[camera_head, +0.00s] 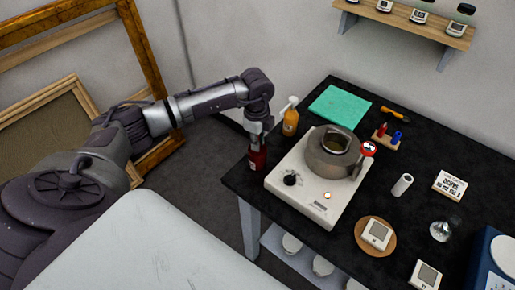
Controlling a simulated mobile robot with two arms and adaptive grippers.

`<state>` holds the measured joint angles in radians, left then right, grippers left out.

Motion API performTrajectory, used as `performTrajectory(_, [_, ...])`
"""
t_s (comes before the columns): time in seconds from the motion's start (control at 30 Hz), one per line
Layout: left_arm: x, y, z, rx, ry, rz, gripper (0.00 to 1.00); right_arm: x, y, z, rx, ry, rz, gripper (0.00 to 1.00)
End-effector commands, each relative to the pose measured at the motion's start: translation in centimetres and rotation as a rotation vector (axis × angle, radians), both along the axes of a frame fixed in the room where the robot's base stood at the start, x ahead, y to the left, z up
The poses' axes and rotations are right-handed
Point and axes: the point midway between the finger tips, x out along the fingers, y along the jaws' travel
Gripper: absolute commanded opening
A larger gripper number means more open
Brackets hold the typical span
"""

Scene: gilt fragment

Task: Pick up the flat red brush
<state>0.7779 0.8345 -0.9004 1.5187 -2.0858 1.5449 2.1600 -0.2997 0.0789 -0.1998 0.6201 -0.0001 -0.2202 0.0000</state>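My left gripper (257,141) points down at the left corner of the black table. Directly below its fingers is a dark red object (258,159), partly covered by the gripper. I cannot tell whether it is the flat red brush or a jar, or whether the fingers touch it. The finger gap is too small to read. A small wooden stand (391,145) near the back of the table holds a small red item (381,130) and a blue item (396,137). I cannot make out a clear brush shape. My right gripper is out of view.
A white hotplate (292,197) with a grey pot (325,162) stands just right of the gripper. An amber pump bottle (290,123) is close behind. A green mat (339,106) and an orange-handled tool (395,113) lie farther back.

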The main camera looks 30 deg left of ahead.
Motion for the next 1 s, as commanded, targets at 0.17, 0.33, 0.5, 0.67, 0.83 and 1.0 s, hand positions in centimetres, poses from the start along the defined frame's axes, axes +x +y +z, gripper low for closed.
performTrajectory(0.17, [0.0,0.0,0.1,0.000,0.000,0.000,0.00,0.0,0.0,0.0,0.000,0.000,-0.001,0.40])
performTrajectory(0.33, [0.0,0.0,0.1,0.000,-0.001,0.000,0.00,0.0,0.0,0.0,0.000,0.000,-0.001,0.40])
performTrajectory(0.5, [0.2,0.1,1.6,0.000,-0.006,0.001,0.00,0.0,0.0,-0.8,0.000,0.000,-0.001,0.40])
performTrajectory(0.67, [0.2,0.0,4.8,0.000,-0.008,-0.001,0.00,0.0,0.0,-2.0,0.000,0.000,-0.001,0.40])
performTrajectory(0.83, [0.1,0.0,8.0,0.000,-0.006,0.001,0.00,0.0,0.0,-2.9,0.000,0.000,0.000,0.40])
performTrajectory(1.0, [0.0,0.0,9.7,0.000,-0.002,0.000,0.00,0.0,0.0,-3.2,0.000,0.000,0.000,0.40])
